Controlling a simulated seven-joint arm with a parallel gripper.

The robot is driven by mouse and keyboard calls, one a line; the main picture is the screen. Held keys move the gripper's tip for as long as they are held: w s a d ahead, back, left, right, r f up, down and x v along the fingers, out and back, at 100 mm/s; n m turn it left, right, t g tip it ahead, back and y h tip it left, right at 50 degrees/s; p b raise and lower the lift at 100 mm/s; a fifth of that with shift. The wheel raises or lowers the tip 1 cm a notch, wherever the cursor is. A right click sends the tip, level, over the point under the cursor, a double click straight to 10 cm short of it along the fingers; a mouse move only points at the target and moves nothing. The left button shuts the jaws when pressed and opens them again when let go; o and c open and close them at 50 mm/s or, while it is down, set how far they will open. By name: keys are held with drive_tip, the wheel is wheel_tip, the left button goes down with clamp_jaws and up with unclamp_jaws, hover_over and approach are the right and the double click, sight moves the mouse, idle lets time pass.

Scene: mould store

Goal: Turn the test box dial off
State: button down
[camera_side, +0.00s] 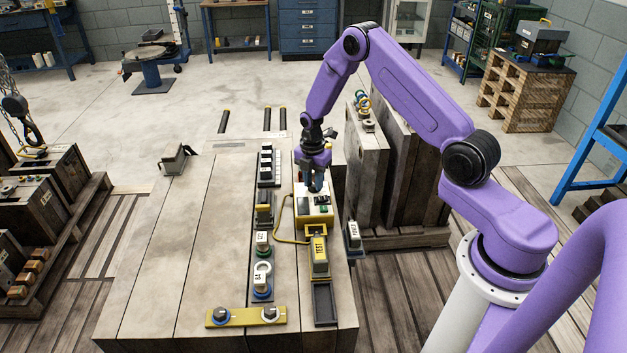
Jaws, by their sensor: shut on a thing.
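The test box (313,219) is a small cream and yellow box on the right part of the mould block's top, with a small green patch on its top face. My gripper (315,187) points straight down over the far part of this box. It is shut on a small part there, which I take to be the dial. The fingers hide the dial, so its setting cannot be read. A yellow cable (281,229) loops out from the left side of the box.
The mould block (160,270) has wide bare space at left. A yellow TEST-labelled piece (319,254), a black tray (323,304), a column of small labelled parts (262,268) and a yellow bar (246,317) lie near the box. Tall mould plates (368,165) stand close at right.

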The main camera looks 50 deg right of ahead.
sight(312, 184)
drive_tip(key=c, duration=0.8)
unclamp_jaws()
drive_tip(key=shift+c, duration=0.2)
drive_tip(key=shift+r, duration=0.1)
wheel_tip(312, 184, up, 17)
drive_tip(key=shift+w+r, duration=0.15)
drive_tip(key=shift+w, duration=0.05)
drive_tip(key=shift+a, duration=0.15)
